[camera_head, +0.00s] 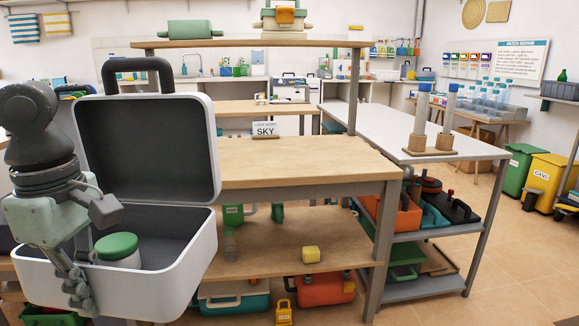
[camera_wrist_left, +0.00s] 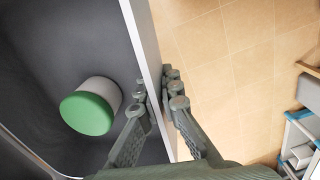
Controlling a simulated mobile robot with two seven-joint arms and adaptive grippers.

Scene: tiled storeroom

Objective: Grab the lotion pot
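The lotion pot (camera_head: 118,256), white with a green lid, stands inside an open white case (camera_head: 205,262) with dark lining. It also shows in the left wrist view (camera_wrist_left: 92,106), to the left of the fingers and apart from them. My left gripper (camera_head: 78,288) is at the case's near left wall. In the left wrist view the left gripper (camera_wrist_left: 158,92) has one finger inside the case wall and one outside, close against it. The pot is not between the fingers. My right gripper is out of view.
The case lid (camera_head: 150,150) stands raised behind the pot. Wooden shelving (camera_head: 300,160) with a SKY sign (camera_head: 265,130) stands behind and right. A grey-white table (camera_head: 420,130) holds two blue-topped cylinders. Tiled floor (camera_head: 520,260) is open at right.

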